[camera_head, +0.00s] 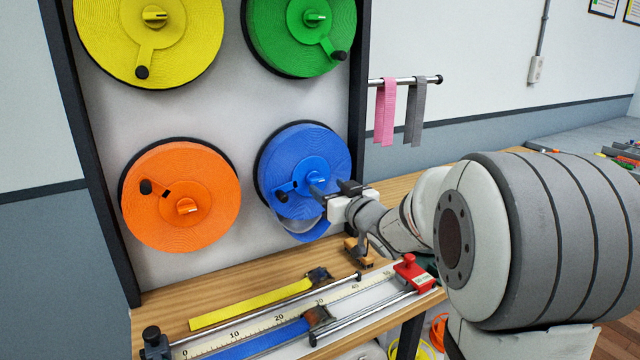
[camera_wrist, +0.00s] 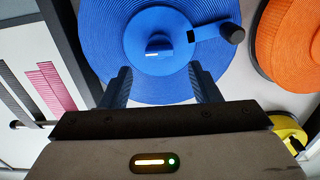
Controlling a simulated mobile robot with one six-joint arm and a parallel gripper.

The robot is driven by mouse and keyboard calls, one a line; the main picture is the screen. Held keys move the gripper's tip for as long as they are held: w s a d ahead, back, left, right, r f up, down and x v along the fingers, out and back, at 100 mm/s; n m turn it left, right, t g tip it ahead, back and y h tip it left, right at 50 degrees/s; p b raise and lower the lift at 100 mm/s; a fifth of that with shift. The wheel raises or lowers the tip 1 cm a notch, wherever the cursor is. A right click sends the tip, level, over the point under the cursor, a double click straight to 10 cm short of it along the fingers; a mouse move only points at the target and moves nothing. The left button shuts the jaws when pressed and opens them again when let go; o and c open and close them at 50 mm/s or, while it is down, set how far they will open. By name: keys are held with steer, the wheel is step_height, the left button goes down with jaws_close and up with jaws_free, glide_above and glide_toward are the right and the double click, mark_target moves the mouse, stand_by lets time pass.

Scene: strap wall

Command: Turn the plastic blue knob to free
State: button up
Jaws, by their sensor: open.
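The blue reel (camera_head: 306,165) hangs at the lower right of the wall panel, with a blue knob at its hub. In the wrist view the knob (camera_wrist: 158,46) shows a white mark and stands beyond the fingertips, between them sideways. A crank arm with a black handle (camera_wrist: 231,33) reaches from the hub. My gripper (camera_head: 335,190) is at the right front of the reel; in the wrist view its two fingers (camera_wrist: 165,84) are apart with nothing between them. In the head view the gripper lies close to the knob and partly hides the reel's lower right.
Yellow (camera_head: 190,45), green (camera_head: 275,40) and orange (camera_head: 150,220) reels share the panel. A rail (camera_head: 405,80) with pink and grey straps sticks out to the right. Below, the wooden bench (camera_head: 170,315) carries a ruler track, yellow and blue straps and a red block (camera_head: 413,274).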

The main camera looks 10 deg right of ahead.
mark_target(318, 180)
steer(key=x, duration=0.5)
steer(key=shift+w+a, duration=0.1)
steer(key=shift+w, duration=0.1)
